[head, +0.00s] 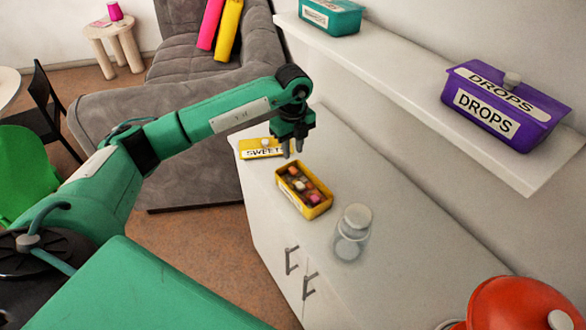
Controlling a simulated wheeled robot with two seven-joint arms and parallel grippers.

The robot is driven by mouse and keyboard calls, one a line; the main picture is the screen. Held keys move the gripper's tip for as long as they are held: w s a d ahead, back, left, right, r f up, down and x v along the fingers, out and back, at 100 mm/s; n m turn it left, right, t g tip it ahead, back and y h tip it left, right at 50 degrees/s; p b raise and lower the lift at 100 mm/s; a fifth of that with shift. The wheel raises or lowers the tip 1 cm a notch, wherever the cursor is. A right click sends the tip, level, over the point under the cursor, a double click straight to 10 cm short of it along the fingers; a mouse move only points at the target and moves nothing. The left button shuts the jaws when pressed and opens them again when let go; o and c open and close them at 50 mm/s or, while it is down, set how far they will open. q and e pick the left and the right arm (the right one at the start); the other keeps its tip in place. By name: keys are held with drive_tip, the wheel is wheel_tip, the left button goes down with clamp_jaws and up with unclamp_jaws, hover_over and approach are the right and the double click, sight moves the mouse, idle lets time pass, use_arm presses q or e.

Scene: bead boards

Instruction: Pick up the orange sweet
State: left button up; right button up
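An open yellow box (318,212) stands on the white cabinet top with several small sweets inside. A small orange-looking sweet (293,171) lies near the box's far end; its colour is hard to tell at this size. Paler and pink sweets lie nearer the box's middle and near end. My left gripper (292,152) points down just above the far end of the box, between the box and the yellow lid. Its two fingers are apart with nothing seen between them. My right gripper is not in view.
The yellow lid (258,154) marked SWEETS lies behind the box, partly hidden by my gripper. A clear jar (352,232) stands to the box's right. A red pot (520,305) is at the lower right. A shelf (420,90) above holds a purple DROPS box (503,105) and a teal box (331,17).

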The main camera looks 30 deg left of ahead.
sight(293, 168)
use_arm(q)
wheel_tip(293, 168, down, 2)
drive_tip(key=shift+f, duration=0.25)
drive_tip(key=shift+f+p, duration=0.3)
drive_tip(key=shift+p, duration=0.2)
wheel_tip(293, 168, down, 4)
drive_tip(key=shift+w+r+p, duration=0.15)
drive_tip(key=shift+r+p, duration=0.05)
drive_tip(key=shift+p, duration=0.6)
drive_tip(key=shift+f, duration=0.5)
clamp_jaws()
